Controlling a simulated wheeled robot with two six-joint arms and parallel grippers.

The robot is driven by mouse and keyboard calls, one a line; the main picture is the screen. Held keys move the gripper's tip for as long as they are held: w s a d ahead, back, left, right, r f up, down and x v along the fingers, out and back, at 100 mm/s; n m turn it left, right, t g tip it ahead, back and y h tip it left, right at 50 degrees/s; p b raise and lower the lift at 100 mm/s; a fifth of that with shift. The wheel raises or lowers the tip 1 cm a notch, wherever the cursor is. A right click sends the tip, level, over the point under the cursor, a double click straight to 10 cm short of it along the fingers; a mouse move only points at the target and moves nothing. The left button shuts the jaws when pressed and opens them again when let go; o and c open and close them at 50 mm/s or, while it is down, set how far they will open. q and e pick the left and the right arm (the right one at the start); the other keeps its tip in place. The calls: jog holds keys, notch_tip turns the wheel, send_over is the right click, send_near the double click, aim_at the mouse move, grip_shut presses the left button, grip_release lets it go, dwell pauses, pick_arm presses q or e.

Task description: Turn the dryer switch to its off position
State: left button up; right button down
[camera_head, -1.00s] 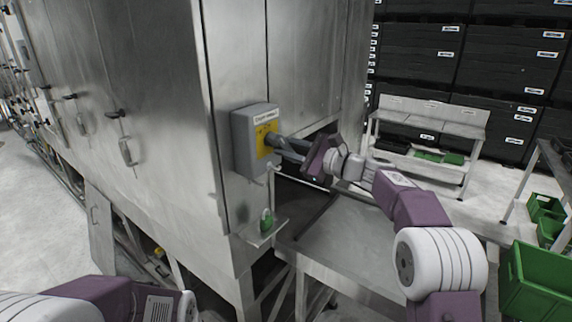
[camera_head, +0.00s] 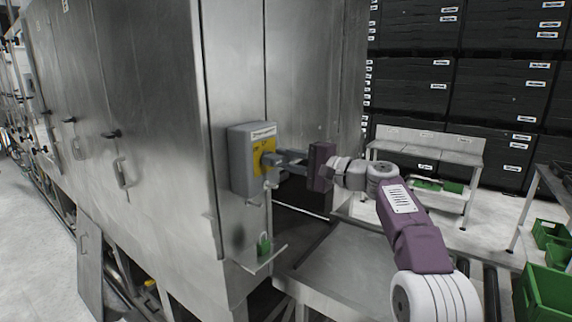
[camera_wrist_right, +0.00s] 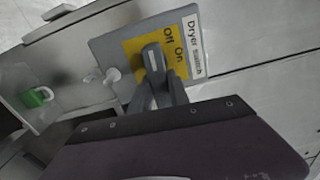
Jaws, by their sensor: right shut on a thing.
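The dryer switch is a grey box (camera_head: 240,165) with a yellow plate (camera_head: 258,160) on the corner of the steel machine. In the right wrist view its label reads "Dryer switch", with "Off" and "On" on the yellow plate (camera_wrist_right: 137,45). My right gripper (camera_head: 272,160) reaches it from the right, and its fingers are shut on the switch knob (camera_wrist_right: 152,58). The fingers hide part of the knob, so I cannot tell exactly which position it points to. My left gripper is not in view.
A steel table (camera_head: 345,262) stands under my right arm. A metal bench (camera_head: 425,150) and green crates (camera_head: 548,290) are at the right.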

jog(key=shift+r+n, duration=0.15)
jog(key=shift+n, duration=0.35)
jog(key=c, duration=1.2)
grip_release()
jog(key=shift+a, duration=0.1)
jog(key=shift+c, duration=0.2)
jog(key=shift+s, duration=0.1)
jog(key=b+v, duration=0.4)
jog(key=v, duration=0.5)
jog(key=shift+b, duration=0.3)
